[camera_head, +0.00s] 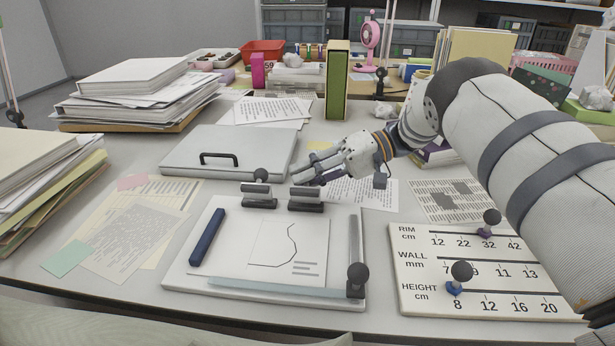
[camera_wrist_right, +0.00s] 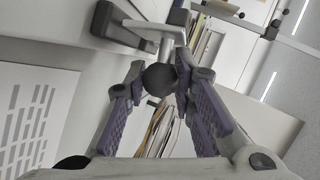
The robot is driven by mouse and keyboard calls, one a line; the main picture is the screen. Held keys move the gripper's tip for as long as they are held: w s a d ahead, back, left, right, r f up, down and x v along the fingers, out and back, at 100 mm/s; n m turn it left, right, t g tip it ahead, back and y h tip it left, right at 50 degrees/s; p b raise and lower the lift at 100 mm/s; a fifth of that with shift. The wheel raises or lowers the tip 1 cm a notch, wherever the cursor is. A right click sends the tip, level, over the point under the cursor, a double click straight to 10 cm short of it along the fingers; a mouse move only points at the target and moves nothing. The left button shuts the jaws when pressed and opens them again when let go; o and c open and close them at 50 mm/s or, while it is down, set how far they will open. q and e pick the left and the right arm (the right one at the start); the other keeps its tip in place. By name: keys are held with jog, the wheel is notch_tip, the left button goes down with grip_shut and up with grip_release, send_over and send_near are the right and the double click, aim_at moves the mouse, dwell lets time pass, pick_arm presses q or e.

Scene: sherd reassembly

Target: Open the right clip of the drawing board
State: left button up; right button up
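The drawing board (camera_head: 232,230) lies on the desk with a sheet bearing a curved line. At its far edge are two dark clips: the left clip (camera_head: 259,198) and the right clip (camera_head: 306,199). A round dark knob stands above the left one. My right gripper (camera_head: 312,178) reaches in from the right, just above and behind the right clip, and hides its knob in the head view. In the wrist view, a dark ball knob (camera_wrist_right: 159,79) on a metal lever sits between the fingertips of my right gripper (camera_wrist_right: 160,78), seemingly touching both. My left gripper is out of view.
A grey case with a black handle (camera_head: 222,158) lies behind the board. A scale panel with knobs (camera_head: 480,268) is on the right, under my right arm. A blue bar (camera_head: 207,237) lies on the board's left; paper stacks (camera_head: 135,97) stand at far left.

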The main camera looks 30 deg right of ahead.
jog(key=o, duration=0.4)
jog(key=v, duration=1.2)
